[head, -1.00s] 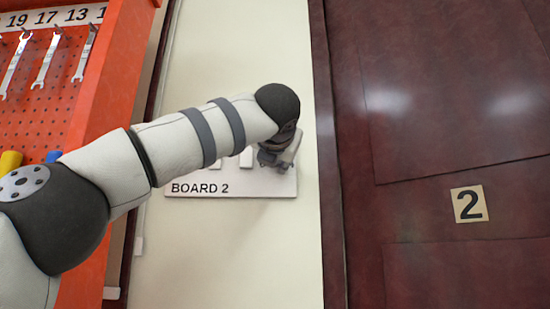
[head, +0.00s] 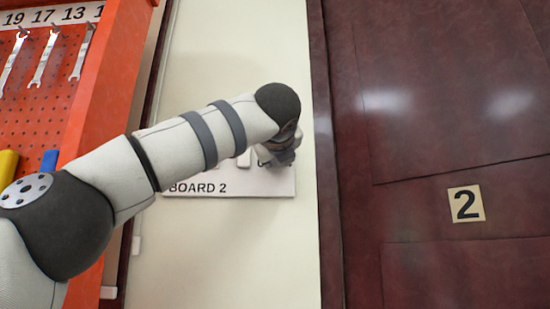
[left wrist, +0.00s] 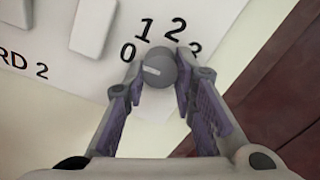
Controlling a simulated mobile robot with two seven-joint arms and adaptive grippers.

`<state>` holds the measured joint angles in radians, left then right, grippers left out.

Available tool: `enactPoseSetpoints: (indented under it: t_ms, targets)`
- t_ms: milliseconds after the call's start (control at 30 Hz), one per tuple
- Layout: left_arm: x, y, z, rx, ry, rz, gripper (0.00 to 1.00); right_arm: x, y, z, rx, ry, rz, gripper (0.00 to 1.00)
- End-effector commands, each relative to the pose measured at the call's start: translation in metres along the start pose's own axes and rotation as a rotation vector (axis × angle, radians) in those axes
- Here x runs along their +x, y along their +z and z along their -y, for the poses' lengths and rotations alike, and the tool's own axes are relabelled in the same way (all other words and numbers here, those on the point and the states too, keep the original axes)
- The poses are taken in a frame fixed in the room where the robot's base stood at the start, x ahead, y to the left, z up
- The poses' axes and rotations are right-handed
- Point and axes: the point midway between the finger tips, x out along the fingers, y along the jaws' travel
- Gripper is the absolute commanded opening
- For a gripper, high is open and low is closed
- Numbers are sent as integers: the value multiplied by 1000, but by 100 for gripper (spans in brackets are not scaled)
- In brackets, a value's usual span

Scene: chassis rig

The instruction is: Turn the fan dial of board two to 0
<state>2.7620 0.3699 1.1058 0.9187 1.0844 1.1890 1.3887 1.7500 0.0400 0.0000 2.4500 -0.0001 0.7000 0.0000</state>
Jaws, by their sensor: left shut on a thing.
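The board two plate (head: 250,186), white and lettered BOARD 2, hangs on a pale wall; its lower edge shows beneath my left arm in the head view. The fan dial (left wrist: 157,66) is a small grey round knob with a white pointer mark, seen in the left wrist view and hidden in the head view. Numbers 0, 1, 2 and 3 curve around it. The mark points left in the picture, roughly toward the 0 (left wrist: 128,51); I cannot tell if exactly. My left gripper (left wrist: 160,80) is shut on the dial, one finger on each side. My right gripper is not in view.
Pale raised switches (left wrist: 92,25) sit on the plate left of the dial. A dark red panel (head: 430,120) with a 2 label (head: 466,204) stands at the right. An orange pegboard (head: 60,90) with wrenches stands at the left.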

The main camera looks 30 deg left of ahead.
Motion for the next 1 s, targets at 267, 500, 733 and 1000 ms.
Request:
enactPoseSetpoints:
  t_ms: [267, 500, 733, 1000]
  targets:
    - [-2, 7, 1, -106, -6, 13, 0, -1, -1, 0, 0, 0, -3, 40]
    - [-3, 8, 1, -136, -6, 14, 0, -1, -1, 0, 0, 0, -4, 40]
    - [-3, 8, 1, -138, -6, 14, 0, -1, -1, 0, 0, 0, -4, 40]
    - [-3, 7, 1, -136, -5, 11, 45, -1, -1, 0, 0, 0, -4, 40]
